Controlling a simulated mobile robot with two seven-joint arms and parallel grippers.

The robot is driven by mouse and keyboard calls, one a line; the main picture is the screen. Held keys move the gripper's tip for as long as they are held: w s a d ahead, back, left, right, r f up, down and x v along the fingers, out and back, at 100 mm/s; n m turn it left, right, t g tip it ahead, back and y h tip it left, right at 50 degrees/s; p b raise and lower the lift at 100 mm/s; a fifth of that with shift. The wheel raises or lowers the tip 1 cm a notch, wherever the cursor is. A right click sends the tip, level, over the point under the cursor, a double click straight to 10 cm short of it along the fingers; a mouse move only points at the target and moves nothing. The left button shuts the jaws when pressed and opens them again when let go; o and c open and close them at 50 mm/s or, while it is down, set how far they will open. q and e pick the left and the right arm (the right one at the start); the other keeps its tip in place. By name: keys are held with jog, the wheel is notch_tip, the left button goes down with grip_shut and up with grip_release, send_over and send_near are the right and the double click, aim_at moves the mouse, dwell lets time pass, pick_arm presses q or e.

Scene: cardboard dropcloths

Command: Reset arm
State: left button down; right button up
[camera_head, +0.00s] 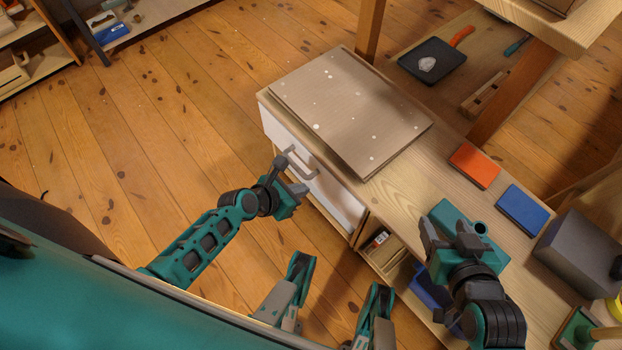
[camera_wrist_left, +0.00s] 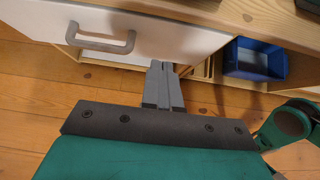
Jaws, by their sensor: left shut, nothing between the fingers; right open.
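My left gripper (camera_head: 283,172) is in front of the white drawer front (camera_head: 335,192), near its grey handle (camera_head: 300,165). In the left wrist view its grey fingers (camera_wrist_left: 163,88) are shut together with nothing between them. The handle (camera_wrist_left: 100,40) shows there to the left of the fingertips, and the fingers are not around it. The drawer looks shut or nearly so. My right gripper (camera_head: 450,240) is over the right part of the wooden bench (camera_head: 400,205).
A speckled cardboard sheet (camera_head: 345,105) lies on the bench. An orange block (camera_head: 474,165), a blue block (camera_head: 523,210) and a dark grey box (camera_head: 577,252) are at the right. A blue bin (camera_wrist_left: 255,60) sits in the shelf below. The floor at left is clear.

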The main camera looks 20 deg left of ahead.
pick_arm(q)
jog(key=p+v, duration=0.1)
jog(key=v, duration=0.3)
jog(key=shift+a, duration=0.1)
pick_arm(e)
notch_tip(320, 180, up, 2)
jog(key=shift+s, duration=0.1)
pick_arm(q)
jog(key=s+r+m+t+y+p, duration=0.1)
jog(key=s+r+m+p, duration=0.1)
jog(key=r+m+p, duration=0.4)
jog(key=s+a+r+m+t+y+p, duration=0.1)
jog(key=r+m+p, duration=0.5)
jog(key=r+m, duration=1)
jog(key=s+m, duration=0.1)
jog(key=m, duration=0.9)
jog(key=shift+s+r+m+y, duration=0.2)
jog(key=shift+s+m+y, duration=0.1)
jog(key=shift+s+y, duration=0.1)
pick_arm(e)
notch_tip(320, 180, up, 8)
jog(key=s+d+h, duration=0.1)
jog(key=d, duration=0.1)
jog(key=shift+s+d, duration=0.25)
jog(key=shift+d, duration=0.1)
